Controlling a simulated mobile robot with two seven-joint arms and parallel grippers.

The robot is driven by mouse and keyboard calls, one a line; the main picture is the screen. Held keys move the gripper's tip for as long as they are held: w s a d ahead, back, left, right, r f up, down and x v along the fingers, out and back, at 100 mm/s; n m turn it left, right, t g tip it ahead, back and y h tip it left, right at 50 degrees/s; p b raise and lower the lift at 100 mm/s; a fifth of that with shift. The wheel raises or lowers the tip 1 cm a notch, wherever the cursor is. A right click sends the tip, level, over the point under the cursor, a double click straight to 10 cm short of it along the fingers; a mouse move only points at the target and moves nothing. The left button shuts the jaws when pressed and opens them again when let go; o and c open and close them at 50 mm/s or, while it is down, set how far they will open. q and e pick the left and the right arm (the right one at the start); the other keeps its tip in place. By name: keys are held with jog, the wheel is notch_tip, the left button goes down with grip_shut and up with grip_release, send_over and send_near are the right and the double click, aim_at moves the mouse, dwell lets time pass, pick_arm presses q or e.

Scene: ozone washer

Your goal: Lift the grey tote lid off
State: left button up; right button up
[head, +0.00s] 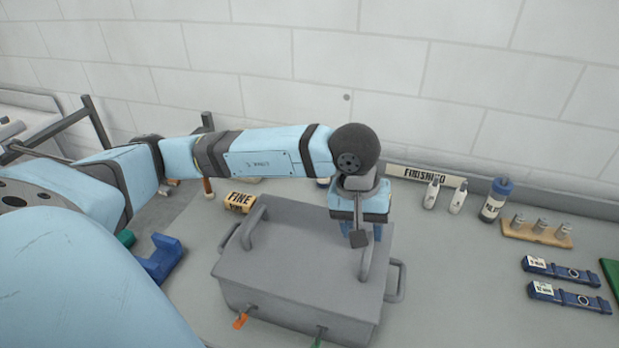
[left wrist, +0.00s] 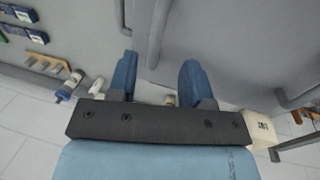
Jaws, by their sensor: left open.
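The grey tote (head: 290,309) stands on the bench with its flat grey lid (head: 300,238) on top. The lid carries an upright handle at the left (head: 252,227) and another at the right (head: 366,262). My left gripper (head: 361,234) points down over the right lid handle, its blue fingers open. In the left wrist view the open fingers (left wrist: 158,78) are on either side of the grey right handle (left wrist: 157,34), with gaps visible. The handle's far end is hidden behind my gripper in the head view. My right gripper is not in view.
A side handle (head: 397,280) sticks out from the tote's right. An orange tag (head: 241,320) and a green one hang in front. A FINE block (head: 240,202), white bottles (head: 431,194) and a blue-capped bottle (head: 495,200) stand behind. Blue clamps (head: 569,297) lie right.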

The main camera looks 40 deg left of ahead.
aim_at(368, 248)
pick_arm(q)
jog(key=shift+w+d+f, duration=0.1)
jog(key=shift+d+f, duration=0.05)
jog(key=shift+f, duration=0.6)
jog(key=f, duration=0.1)
jog(key=f+p, duration=0.1)
jog(key=d+f+p, duration=0.1)
jog(key=f, duration=0.1)
jog(key=shift+w, duration=0.3)
jog(key=shift+w+d+f, duration=0.1)
jog(key=shift+f, duration=0.45)
grip_shut()
